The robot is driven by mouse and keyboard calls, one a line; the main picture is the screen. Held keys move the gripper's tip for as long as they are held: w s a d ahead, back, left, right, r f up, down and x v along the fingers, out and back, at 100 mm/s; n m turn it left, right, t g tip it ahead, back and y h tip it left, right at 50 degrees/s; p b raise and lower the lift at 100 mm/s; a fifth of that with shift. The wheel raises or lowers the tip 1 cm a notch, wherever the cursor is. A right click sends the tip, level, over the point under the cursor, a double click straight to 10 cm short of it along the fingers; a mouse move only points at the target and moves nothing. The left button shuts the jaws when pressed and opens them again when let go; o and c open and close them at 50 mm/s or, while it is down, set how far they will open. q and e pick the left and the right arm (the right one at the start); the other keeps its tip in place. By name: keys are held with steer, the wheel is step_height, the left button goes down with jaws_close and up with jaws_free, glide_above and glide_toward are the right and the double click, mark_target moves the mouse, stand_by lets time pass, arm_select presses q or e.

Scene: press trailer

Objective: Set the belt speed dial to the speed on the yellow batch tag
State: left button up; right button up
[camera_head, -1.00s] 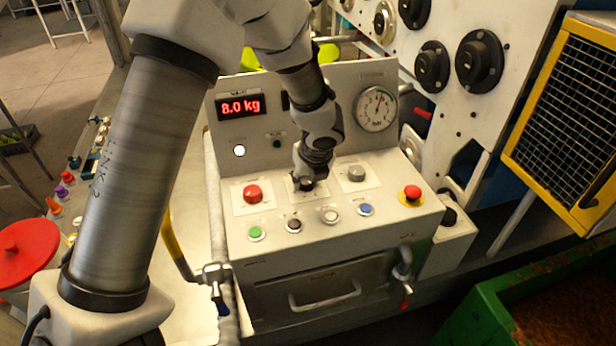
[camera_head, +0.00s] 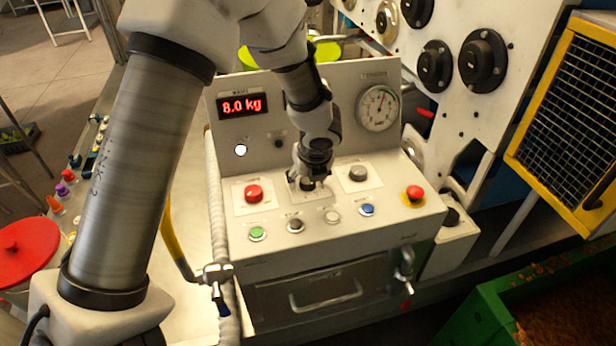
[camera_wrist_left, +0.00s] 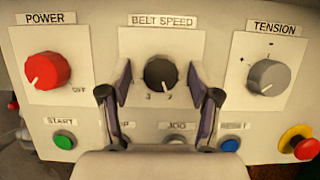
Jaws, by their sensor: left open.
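The black belt speed dial (camera_wrist_left: 160,74) sits on a white plate labelled BELT SPEED in the left wrist view, between the red POWER knob and the grey TENSION knob. The yellow batch tag is not recognisable in either view. My right gripper is not in view.
The red POWER knob (camera_wrist_left: 47,71) and grey TENSION knob (camera_wrist_left: 268,76) flank the dial closely. Below are the green START (camera_wrist_left: 64,140) and blue (camera_wrist_left: 231,139) buttons, with a red-and-yellow emergency stop (camera_wrist_left: 299,143) at right. A display (camera_head: 241,105) reads 8.0 kg.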

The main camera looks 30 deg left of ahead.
arm_select(q)
steer(key=v, duration=1.2)
steer(key=shift+f, duration=0.1)
